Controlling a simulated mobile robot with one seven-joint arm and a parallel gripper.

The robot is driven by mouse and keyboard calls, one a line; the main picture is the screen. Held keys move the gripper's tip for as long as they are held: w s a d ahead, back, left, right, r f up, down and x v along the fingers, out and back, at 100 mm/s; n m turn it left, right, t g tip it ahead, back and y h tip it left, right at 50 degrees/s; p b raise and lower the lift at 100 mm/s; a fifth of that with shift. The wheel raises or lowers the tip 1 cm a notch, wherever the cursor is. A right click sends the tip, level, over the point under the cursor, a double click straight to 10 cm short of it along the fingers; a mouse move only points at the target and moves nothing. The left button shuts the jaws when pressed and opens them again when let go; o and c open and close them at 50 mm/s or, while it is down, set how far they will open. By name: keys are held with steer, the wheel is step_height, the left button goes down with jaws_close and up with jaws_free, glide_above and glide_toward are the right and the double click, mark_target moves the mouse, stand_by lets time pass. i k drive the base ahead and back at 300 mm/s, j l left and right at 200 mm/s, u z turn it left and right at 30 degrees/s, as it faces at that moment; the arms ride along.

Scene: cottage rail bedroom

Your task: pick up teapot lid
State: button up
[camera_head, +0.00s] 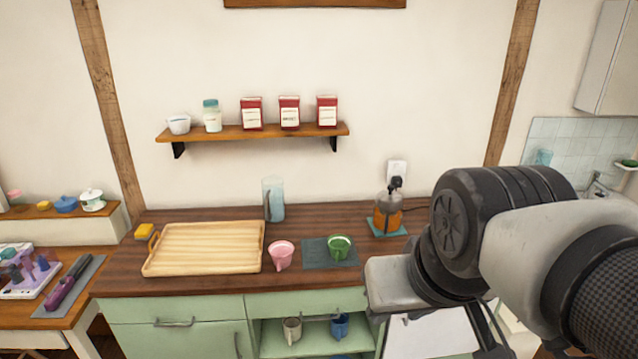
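No teapot lid can be made out with certainty. A glass jug with amber liquid and a dark top (388,208) stands on a teal mat at the right of the wooden counter. A small white lidded pot (93,202) sits on the ledge at the far left, beside a blue pot (66,205); whether either is a teapot is too small to tell. My arm reaches in from the right, and the pale end of my gripper (390,284) hangs in front of the counter's right part, apart from these things. Its fingertips cannot be made out.
A wall shelf (250,133) holds red tins and jars.

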mark_target(389, 201)
steer(key=i+l, duration=0.2)
steer(key=i, duration=0.2)
steer(key=i+l, duration=0.2)
steer(key=i, duration=0.25)
steer(key=i+l, duration=0.15)
steer(key=i, duration=0.25)
